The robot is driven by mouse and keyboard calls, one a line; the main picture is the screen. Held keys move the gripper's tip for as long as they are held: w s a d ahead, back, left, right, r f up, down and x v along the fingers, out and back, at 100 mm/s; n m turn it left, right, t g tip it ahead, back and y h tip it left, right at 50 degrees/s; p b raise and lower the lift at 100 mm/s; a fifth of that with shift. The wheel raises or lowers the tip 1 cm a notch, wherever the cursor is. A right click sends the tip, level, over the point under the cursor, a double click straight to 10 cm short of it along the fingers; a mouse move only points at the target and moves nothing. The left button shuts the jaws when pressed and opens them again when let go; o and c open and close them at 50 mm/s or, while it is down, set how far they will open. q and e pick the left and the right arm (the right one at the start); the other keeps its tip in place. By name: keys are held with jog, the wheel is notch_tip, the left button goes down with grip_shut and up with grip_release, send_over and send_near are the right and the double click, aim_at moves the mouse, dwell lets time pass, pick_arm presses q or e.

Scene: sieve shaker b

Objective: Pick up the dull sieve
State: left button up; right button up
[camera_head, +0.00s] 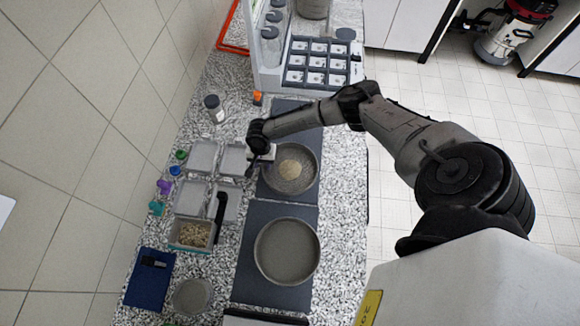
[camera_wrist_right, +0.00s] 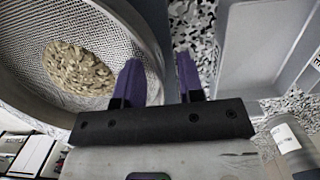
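Two round sieves show in the head view. One sieve (camera_head: 306,184) stands on the upper dark mat and holds a pale heap of grains; its mesh also shows in the right wrist view (camera_wrist_right: 30,40). The other, larger-looking grey sieve (camera_head: 287,252) stands empty on the lower mat. I cannot tell for sure which one is the dull sieve. My right gripper (camera_head: 266,155) is at the left rim of the grain-filled sieve. In the wrist view its purple fingers (camera_wrist_right: 158,60) are apart, with the sieve wall seen between them; contact cannot be judged. My left gripper is not in view.
Grey trays (camera_head: 203,155) stand left of the sieves, one tray (camera_head: 190,247) holding grains. A black-handled tool (camera_head: 220,206) lies there. A clear jar (camera_head: 214,108) and a rack (camera_head: 345,67) are farther back. A blue cloth (camera_head: 150,285) and a round dish (camera_head: 191,295) are at the front left.

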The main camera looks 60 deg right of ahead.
jog(key=shift+f, duration=0.1)
grip_shut()
dwell(0.7)
